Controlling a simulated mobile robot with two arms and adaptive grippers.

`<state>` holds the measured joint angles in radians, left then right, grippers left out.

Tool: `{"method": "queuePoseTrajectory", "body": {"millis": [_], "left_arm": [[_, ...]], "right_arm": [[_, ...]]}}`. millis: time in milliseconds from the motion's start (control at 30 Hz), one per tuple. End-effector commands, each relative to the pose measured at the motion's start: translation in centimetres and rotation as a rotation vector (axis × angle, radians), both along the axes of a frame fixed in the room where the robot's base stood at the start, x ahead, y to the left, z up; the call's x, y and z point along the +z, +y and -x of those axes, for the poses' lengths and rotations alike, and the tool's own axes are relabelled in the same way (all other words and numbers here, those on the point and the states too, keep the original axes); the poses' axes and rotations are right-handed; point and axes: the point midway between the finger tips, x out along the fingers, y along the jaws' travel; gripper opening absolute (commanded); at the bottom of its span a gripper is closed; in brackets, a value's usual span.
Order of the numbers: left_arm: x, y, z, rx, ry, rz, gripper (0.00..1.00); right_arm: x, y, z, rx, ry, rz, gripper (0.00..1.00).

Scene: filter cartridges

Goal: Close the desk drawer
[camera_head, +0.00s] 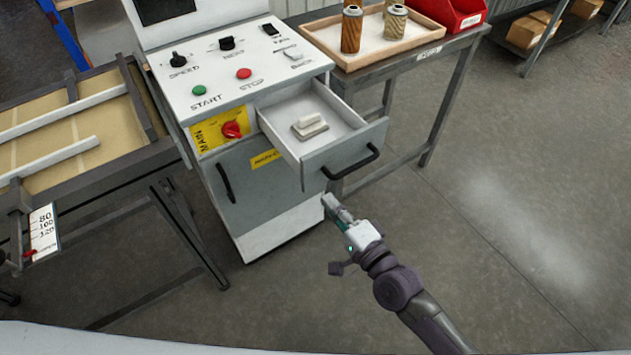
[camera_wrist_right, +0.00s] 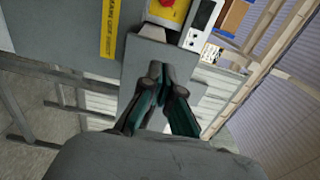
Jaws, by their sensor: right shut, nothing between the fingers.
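The desk drawer (camera_head: 345,154) is pulled out from the front of the grey control cabinet (camera_head: 262,197). It has a black bar handle (camera_head: 352,163) on its front, and a small pale block (camera_head: 310,127) lies inside. My right gripper (camera_head: 330,203) is shut and empty, in front of and below the drawer front in the head view. In the right wrist view the gripper (camera_wrist_right: 156,72) points at a grey panel; I cannot tell whether the fingertips touch it. My left gripper is not in view.
A bench with a wooden tray (camera_head: 420,55), filter cartridges (camera_head: 351,30) and a red bin (camera_head: 452,14) stands to the right. A framed table (camera_head: 105,180) with rails stands at the left. The floor (camera_head: 500,200) at the right is clear.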

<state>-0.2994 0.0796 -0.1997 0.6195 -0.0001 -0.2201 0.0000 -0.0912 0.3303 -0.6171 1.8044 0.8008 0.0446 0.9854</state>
Motion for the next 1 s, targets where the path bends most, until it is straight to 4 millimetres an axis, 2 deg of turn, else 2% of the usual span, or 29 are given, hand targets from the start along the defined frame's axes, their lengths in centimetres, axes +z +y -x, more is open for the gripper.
{"method": "queuePoseTrajectory", "body": {"millis": [100,300,500,833,1000], "left_arm": [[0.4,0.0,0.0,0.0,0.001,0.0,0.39],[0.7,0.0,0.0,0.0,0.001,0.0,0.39],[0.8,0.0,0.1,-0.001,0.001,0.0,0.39],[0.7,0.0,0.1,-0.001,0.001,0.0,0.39],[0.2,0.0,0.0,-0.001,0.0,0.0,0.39]], "right_arm": [[0.2,1.5,-2.1,0.0,-0.002,0.0,0.0],[0.1,3.1,-4.3,0.0,-0.003,0.002,0.0],[0.0,3.7,-5.1,0.0,-0.001,0.003,0.0],[-0.1,3.7,-5.1,0.0,-0.001,0.003,0.0],[-0.2,3.8,-5.9,-0.001,-0.001,0.002,0.0]]}}
